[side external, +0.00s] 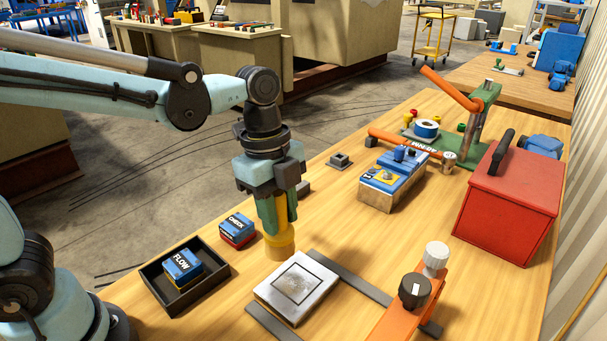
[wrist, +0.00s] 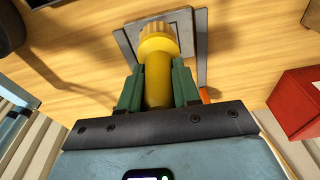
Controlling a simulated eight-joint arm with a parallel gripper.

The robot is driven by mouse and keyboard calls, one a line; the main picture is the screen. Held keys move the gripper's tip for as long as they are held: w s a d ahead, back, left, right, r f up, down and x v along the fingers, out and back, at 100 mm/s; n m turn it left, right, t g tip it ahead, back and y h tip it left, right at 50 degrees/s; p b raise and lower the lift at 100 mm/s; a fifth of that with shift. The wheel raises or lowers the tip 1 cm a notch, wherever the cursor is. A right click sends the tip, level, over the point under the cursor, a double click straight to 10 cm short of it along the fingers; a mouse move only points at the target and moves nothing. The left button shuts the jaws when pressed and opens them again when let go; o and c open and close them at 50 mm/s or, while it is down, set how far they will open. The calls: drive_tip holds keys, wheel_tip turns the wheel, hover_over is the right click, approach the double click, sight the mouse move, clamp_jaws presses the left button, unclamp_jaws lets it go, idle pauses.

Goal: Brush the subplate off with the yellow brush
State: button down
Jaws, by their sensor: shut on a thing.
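The yellow brush (side external: 281,241) is upright in my gripper (side external: 278,214), its tan bristle end pointing down. My gripper's green fingers are shut on its handle, and the wrist view shows the yellow brush (wrist: 157,75) between the green fingers (wrist: 158,92). The subplate (side external: 297,287) appears to be the square silver plate with a dark square outline and a greyish, mottled middle. In the side view the brush's end is by the plate's far edge. In the wrist view the brush hides part of the plate (wrist: 185,32). I cannot tell whether they touch.
Grey strips (side external: 350,276) flank the plate. An orange clamp (side external: 405,308) with a black knob stands to its right. A black tray (side external: 209,262) holds a FLOW box; a CHECK box (side external: 237,229) is behind. A red case (side external: 507,205) and blue-topped block (side external: 392,180) stand farther right.

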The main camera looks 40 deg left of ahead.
sight(281, 239)
drive_tip(key=shift+r, duration=1.5)
drive_tip(key=shift+f, duration=0.15)
drive_tip(key=shift+f, duration=3.35)
drive_tip(key=shift+f, duration=1)
drive_tip(key=shift+d+r, duration=0.1)
drive_tip(key=shift+d, duration=1.8)
drive_tip(key=shift+d, duration=0.15)
